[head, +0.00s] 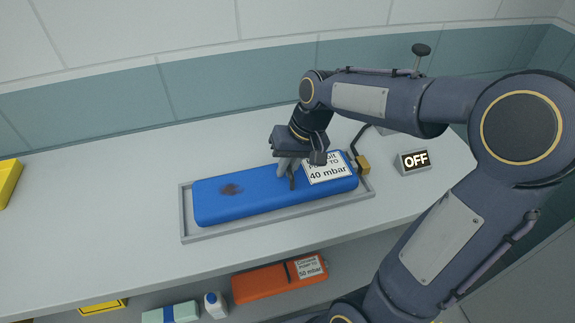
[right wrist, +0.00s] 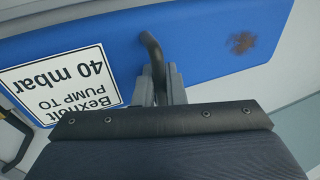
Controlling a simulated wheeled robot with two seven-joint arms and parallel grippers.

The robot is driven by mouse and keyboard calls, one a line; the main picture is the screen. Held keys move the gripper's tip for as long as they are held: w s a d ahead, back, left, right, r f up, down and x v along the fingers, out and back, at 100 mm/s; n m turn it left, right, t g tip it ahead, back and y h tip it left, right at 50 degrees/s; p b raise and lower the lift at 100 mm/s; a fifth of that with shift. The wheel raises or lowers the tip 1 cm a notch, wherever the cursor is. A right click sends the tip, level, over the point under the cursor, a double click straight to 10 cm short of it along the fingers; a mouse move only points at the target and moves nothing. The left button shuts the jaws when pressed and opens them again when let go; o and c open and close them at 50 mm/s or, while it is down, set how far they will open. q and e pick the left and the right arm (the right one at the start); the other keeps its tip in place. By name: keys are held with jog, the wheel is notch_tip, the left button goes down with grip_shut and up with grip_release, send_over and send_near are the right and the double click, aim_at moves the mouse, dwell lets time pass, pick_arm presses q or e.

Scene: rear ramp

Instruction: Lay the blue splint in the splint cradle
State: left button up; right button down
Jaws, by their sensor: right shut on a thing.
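The blue splint (head: 240,196) is a long block with a dark smudge and a white "40 mbar" label. It lies lengthwise within the outline of the splint cradle (head: 184,226), a grey rimmed tray on the counter. I cannot tell whether it rests fully on the cradle floor. My right gripper (head: 289,172) is above the splint and shut on its dark handle. In the right wrist view, the fingers (right wrist: 162,88) close around this bent handle beside the label, and the blue splint (right wrist: 205,40) fills the upper part. My left gripper is out of view.
A brass block (head: 363,165) with a black hose is at the cradle's right end. An "OFF" sign (head: 413,162) stands further right. A yellow bin (head: 6,184) is at the far left. Below, a shelf holds an orange splint (head: 262,284) and a white bottle (head: 215,306).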

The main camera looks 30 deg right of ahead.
jog(key=shift+f, duration=0.25)
jog(key=c, duration=1.4)
grip_release()
jog(key=shift+r, duration=0.1)
jog(key=v, duration=0.8)
jog(key=s+a+f+t, duration=0.2)
jog(key=s+a+f, duration=0.1)
jog(key=s, duration=0.4)
jog(key=s+a+f+n+t, duration=0.1)
jog(key=s+a+f, duration=0.2)
jog(key=s, duration=0.5)
jog(key=shift+s+t+y, duration=0.35)
jog(key=shift+t+y, duration=0.05)
